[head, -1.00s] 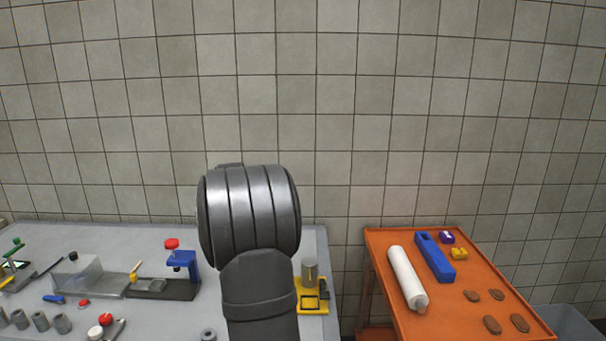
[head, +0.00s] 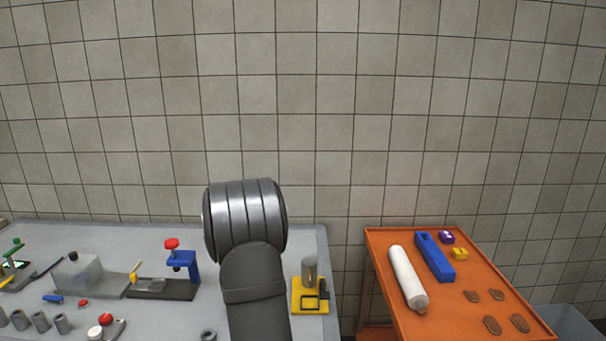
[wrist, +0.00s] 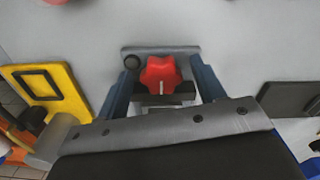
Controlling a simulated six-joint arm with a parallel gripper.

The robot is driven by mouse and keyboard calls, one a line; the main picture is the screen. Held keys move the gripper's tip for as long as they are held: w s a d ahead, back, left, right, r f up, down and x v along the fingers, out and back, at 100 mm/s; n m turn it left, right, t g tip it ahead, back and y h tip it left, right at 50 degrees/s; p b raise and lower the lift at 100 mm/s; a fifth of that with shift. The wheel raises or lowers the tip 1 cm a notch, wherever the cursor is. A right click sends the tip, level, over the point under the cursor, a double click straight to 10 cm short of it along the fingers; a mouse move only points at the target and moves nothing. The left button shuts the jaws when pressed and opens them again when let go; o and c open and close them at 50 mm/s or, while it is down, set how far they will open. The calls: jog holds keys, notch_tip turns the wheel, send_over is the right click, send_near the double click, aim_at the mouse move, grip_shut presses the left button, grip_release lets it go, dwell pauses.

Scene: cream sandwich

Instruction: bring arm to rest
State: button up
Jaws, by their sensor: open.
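My arm stands in the middle of the head view and hides what is behind it; my gripper is not visible there. In the wrist view my gripper (wrist: 163,64) is open, with its two dark blue fingers apart. A red star-shaped knob (wrist: 160,74) on a grey plate (wrist: 183,50) shows between the fingers. I see no contact between the fingers and the knob, but I cannot tell how far above it they are.
A yellow fixture (head: 302,307) with a metal cylinder (head: 309,272) stands just right of my arm. A blue clamp (head: 185,264) with a red knob is to the left on the grey table (head: 225,290).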

jog(key=shift+r+m, duration=0.2)
jog(key=shift+m, duration=1)
jog(key=shift+w+r+m, duration=0.1)
jog(key=shift+r+m, duration=0.2)
jog(key=shift+r, duration=0.1)
notch_tip(320, 180, up, 29)
jog(key=w+n, duration=0.1)
jog(key=n, duration=0.7)
jog(key=shift+w, duration=0.15)
jog(key=shift+a+f, duration=0.1)
jog(key=shift+f, duration=0.05)
notch_tip(320, 180, down, 16)
jog(key=s+m, duration=0.1)
jog(key=m, duration=0.7)
jog(key=shift+s, duration=0.2)
